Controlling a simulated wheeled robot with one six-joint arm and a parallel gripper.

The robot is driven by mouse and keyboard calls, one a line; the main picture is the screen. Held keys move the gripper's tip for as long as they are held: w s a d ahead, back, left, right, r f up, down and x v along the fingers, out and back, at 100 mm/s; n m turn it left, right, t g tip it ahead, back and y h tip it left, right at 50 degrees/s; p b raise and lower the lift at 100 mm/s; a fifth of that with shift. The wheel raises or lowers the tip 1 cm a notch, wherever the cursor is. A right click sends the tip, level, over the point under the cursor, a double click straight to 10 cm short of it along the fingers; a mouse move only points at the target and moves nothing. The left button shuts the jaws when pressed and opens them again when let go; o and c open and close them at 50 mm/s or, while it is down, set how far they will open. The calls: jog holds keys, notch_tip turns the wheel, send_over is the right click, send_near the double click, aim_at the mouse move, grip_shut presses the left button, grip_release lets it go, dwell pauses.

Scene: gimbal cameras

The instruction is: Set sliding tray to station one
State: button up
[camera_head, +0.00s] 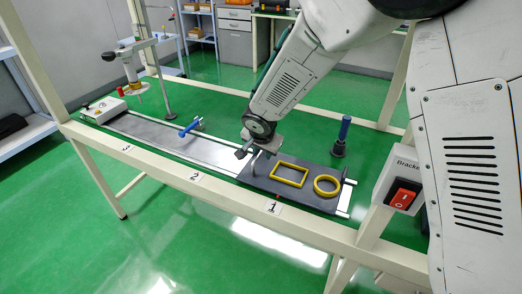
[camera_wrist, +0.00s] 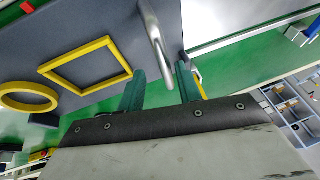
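The sliding tray (camera_head: 280,190) is a dark grey plate on rails along the bench. It carries a yellow square frame (camera_head: 289,174) and a yellow ring (camera_head: 327,186), and lies beside the label 1 (camera_head: 273,208). My gripper (camera_head: 252,148) is at the tray's left end. In the wrist view, the tray (camera_wrist: 100,18) fills the upper left. A silver bar-shaped handle (camera_wrist: 152,25) on it reaches toward the gap between my green fingers (camera_wrist: 160,82). The fingers are apart, one on each side of the handle's end, with visible gaps. I cannot tell its depth between them.
Labels 2 (camera_head: 195,177) and 3 (camera_head: 127,148) lie farther left along the bench edge. A blue-handled part (camera_head: 190,127) sits beside the rail. A dark blue post (camera_head: 343,133) stands behind the tray. A red switch box (camera_head: 402,191) is at the right.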

jog(key=shift+s+a, duration=0.1)
jog(key=shift+a, duration=0.1)
jog(key=shift+r, duration=0.1)
jog(key=shift+s+r, duration=0.15)
jog(key=shift+r, duration=0.15)
jog(key=v, duration=0.7)
